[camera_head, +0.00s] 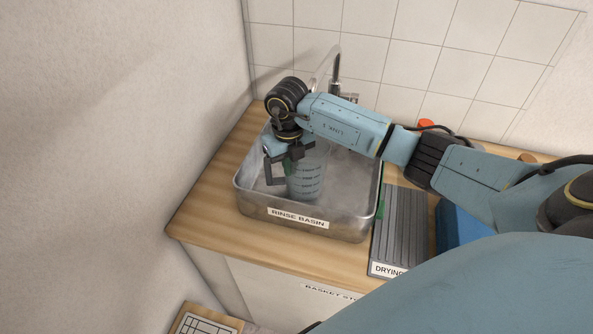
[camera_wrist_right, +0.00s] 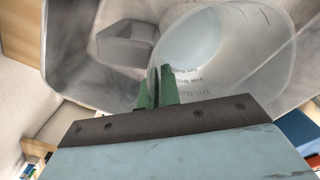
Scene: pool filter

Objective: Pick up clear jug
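The clear jug (camera_head: 308,180), with dark measuring marks and a grey handle (camera_head: 270,172) on its left, is upright inside the steel rinse basin (camera_head: 345,222). I cannot tell whether its base touches the basin floor. My right gripper (camera_head: 291,164) comes down over the jug's handle side. In the right wrist view, its two green fingers (camera_wrist_right: 157,84) are close together at the rim, with the wall of the jug (camera_wrist_right: 195,45) between them. The handle shows there to the left of the fingers. My left gripper is not in view.
A tap (camera_head: 336,68) rises behind the basin, close to my right arm. A ribbed drying rack (camera_head: 400,228) and a blue object (camera_head: 458,226) stand right of the basin. Walls bound the counter at left and back. The wooden counter's front left (camera_head: 205,218) is clear.

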